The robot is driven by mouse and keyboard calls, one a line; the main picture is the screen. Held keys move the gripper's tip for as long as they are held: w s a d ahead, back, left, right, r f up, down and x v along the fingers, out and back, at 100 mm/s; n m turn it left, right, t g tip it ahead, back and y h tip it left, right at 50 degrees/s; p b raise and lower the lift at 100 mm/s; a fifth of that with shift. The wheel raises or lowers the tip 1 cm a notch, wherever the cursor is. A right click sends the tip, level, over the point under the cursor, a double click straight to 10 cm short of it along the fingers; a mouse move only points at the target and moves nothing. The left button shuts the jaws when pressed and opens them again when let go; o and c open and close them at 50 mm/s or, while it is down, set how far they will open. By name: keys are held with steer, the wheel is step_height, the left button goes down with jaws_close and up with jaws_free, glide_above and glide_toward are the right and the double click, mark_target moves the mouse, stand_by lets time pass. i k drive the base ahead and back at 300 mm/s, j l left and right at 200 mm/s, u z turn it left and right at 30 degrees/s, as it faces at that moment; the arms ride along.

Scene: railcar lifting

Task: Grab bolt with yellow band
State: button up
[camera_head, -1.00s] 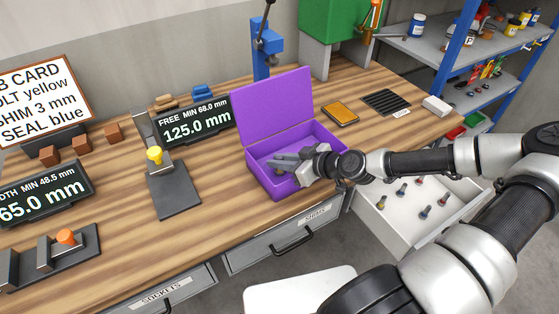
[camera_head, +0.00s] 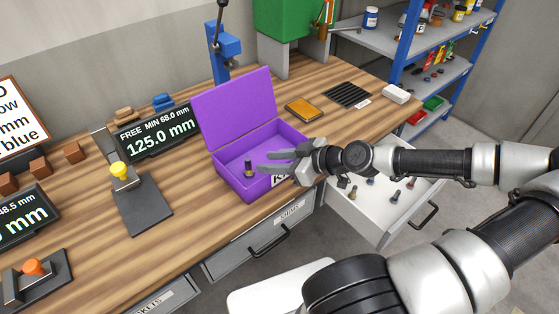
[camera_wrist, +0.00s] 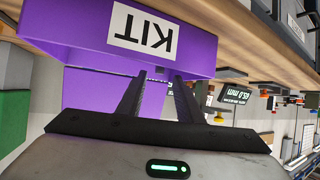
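A dark bolt (camera_head: 249,166) stands inside the open purple kit box (camera_head: 226,184), with a small yellowish patch low on it. It is too small to tell the band clearly. My gripper (camera_head: 262,162) reaches over the box's right side from the right, its two fingers apart and empty. The fingertips are just right of the bolt, with a small gap in the picture. In the wrist view the fingers (camera_wrist: 159,78) are spread with nothing between them, beside the box wall (camera_wrist: 215,64) with its KIT label. The bolt does not show there.
An open white drawer (camera_head: 362,218) with several bolts lies below my forearm. A gauge stand with a yellow knob (camera_head: 121,171) is left of the box, whose raised lid (camera_head: 236,107) stands behind. An orange tray (camera_head: 304,109) and black mat (camera_head: 347,95) lie at back right.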

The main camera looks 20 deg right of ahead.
mark_target(352, 196)
steer(key=z, duration=1.45)
